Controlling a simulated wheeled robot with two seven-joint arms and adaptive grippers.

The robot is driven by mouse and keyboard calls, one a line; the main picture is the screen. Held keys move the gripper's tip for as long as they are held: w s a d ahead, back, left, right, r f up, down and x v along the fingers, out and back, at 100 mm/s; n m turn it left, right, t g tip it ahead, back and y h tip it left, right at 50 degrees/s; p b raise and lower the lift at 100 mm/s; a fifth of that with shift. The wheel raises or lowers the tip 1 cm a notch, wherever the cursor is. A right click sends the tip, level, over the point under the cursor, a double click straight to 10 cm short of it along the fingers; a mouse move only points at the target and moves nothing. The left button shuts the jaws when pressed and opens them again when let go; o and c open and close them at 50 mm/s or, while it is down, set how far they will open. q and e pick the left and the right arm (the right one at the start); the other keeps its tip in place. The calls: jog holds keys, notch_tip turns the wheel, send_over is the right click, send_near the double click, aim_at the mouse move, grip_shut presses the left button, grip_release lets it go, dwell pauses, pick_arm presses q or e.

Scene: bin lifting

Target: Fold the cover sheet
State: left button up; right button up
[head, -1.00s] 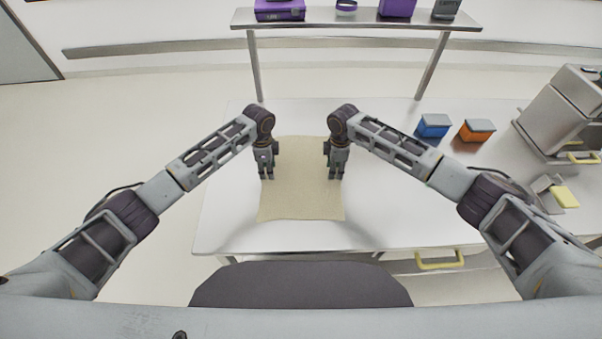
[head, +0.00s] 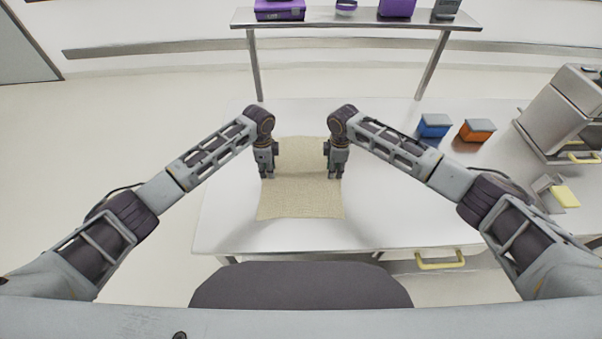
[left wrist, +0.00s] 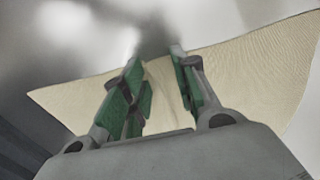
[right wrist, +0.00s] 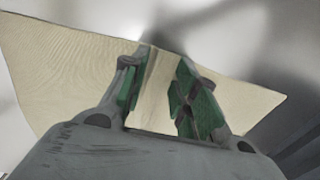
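The cover sheet (head: 300,200) is a beige cloth lying on the white table in the head view. A crosswise line runs between my two grippers, and the part in front looks coarser and darker. My left gripper (head: 267,176) points down at its left edge, my right gripper (head: 336,174) at its right edge. In the left wrist view, the green-padded fingers (left wrist: 157,75) stand apart with sheet showing between them. The right wrist view shows the same at my right fingers (right wrist: 163,75). The fingertips' exact contact with the cloth is unclear.
The white table (head: 225,215) is clear left and in front of the sheet. A blue box (head: 433,130), an orange box (head: 476,134) and a grey machine (head: 560,110) stand to the right. A shelf (head: 350,20) with purple items is behind.

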pick_arm(q)
jog(key=shift+f, duration=0.2)
grip_shut()
pick_arm(e)
jog(key=shift+f, duration=0.2)
grip_shut()
pick_arm(q)
jog(key=shift+s, duration=0.1)
pick_arm(e)
jog(key=shift+s, duration=0.1)
pick_arm(q)
jog(key=shift+r, duration=0.2)
pick_arm(e)
jog(key=shift+r, duration=0.25)
